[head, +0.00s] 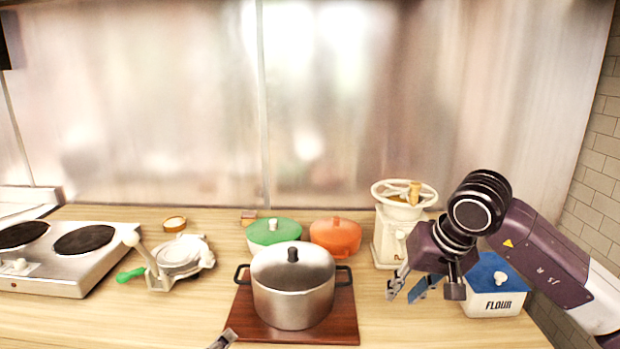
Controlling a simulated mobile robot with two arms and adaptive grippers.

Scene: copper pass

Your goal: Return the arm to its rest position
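My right arm comes in from the right, and its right gripper (402,297) hangs over the counter, to the right of the lidded pot and in front of the cream hand mill. Its two fingers point down and are apart, with nothing visible between them. The arm partly hides the flour box. At the bottom edge, only a small grey tip of my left gripper (222,341) shows by the front left corner of the wooden board. The rest of it is out of view, so its opening cannot be told.
A steel pot (293,300) with lid stands on a wooden board (340,326). Behind are a green dish (268,235), an orange dish (336,238) and the mill (390,232). The flour box (494,304) is at right. A press (178,262) and a two-plate stove (60,279) are left.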

